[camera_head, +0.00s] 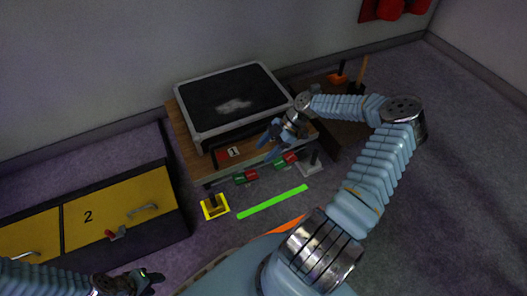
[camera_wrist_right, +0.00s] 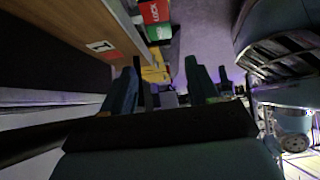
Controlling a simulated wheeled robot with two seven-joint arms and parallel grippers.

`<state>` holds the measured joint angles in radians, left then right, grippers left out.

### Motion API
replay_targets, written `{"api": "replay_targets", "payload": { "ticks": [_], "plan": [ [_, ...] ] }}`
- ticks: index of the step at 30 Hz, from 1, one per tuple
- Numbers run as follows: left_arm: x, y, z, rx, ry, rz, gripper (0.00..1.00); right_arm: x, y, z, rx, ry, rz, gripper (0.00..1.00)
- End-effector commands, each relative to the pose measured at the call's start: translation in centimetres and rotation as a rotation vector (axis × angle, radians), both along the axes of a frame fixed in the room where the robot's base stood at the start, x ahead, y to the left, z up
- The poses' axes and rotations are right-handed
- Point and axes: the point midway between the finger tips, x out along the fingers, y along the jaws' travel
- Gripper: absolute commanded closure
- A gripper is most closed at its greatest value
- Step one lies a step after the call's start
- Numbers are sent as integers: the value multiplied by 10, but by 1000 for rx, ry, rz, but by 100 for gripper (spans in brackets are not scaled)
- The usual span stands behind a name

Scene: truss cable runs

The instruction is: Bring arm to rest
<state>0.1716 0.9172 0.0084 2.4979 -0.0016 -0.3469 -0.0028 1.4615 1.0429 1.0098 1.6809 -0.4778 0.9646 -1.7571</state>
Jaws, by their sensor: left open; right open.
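My right arm reaches in from the lower right of the head view and bends back toward the wooden bench (camera_head: 183,133). My right gripper (camera_head: 269,142) is open and empty in front of the bench's right side, near the label "1". Its two fingers (camera_wrist_right: 165,85) also show apart in the right wrist view, with nothing between them. My left gripper (camera_head: 151,281) is low at the bottom left of the head view, in front of the yellow cabinet (camera_head: 120,205). It is open, and I see nothing held in it.
A black-topped, grey-rimmed case (camera_head: 258,70) lies on the bench. A yellow-framed square (camera_head: 214,206) and a green strip (camera_head: 272,201) lie on the floor. An orange-topped object (camera_head: 337,78) stands behind. Floor at right is clear.

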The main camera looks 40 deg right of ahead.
Motion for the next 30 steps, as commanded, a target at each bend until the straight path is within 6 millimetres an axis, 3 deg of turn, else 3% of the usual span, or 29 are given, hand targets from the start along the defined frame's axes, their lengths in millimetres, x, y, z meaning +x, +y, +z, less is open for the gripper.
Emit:
{"api": "replay_targets", "payload": {
  "ticks": [11,14,17,20,22,24,27,30],
  "plan": [
    [0,0,0,0,0,0,57,0,1,0,0,1,0,40],
    [0,0,3,0,0,0,57,4,14,1,8,20,-7,40],
    [0,-1,11,0,1,-1,57,13,52,2,30,86,-39,40],
    [-1,-1,24,-1,0,-2,57,17,116,3,56,215,-109,40],
    [-1,-2,37,-2,0,-4,57,11,173,5,64,352,-195,40],
    [-1,-3,50,-3,-1,-6,57,-8,228,6,48,515,-319,40],
    [-2,-5,66,-4,0,-9,57,-45,278,6,-13,712,-541,40],
    [-3,-6,79,-5,0,-11,57,-81,297,8,-85,838,-784,40]
  ]
}}
